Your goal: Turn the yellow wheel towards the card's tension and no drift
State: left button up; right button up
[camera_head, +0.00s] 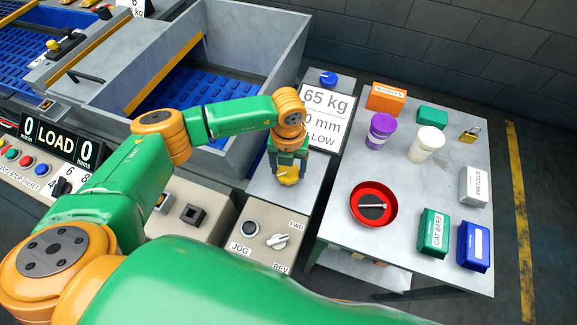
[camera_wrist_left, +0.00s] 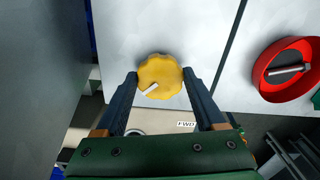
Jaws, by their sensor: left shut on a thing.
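The yellow wheel (camera_head: 288,179) sits on a grey metal surface beside the shredder-like hopper. My left gripper (camera_head: 287,165) points down over it. In the left wrist view the scalloped wheel (camera_wrist_left: 161,72) is between the two fingertips (camera_wrist_left: 160,77), which touch its sides. Its pale pointer mark is turned to the lower left. The white card (camera_head: 325,113) stands behind the wheel and reads "65 kg", "0 mm" and "LOW". My arm hides the left part of its text. My right gripper does not show.
A blue knob (camera_head: 328,78) is behind the card. A JOG panel (camera_head: 262,235) with a switch is in front of the wheel. The table at right (camera_head: 327,213) holds a red bowl (camera_head: 356,197), purple and white tubs, several boxes and a padlock. A grey hopper wall (camera_head: 270,50) rises at left.

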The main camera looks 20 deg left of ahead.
aim_at(288, 171)
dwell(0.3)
pick_arm(q)
jog(key=o, duration=1.3)
jog(key=shift+o, duration=0.2)
jog(key=shift+r, duration=0.15)
notch_tip(288, 171, up, 6)
jog(key=shift+f+b, duration=0.1)
jog(key=shift+b, duration=0.9)
jog(key=shift+r, duration=0.6)
jog(key=shift+f, duration=0.1)
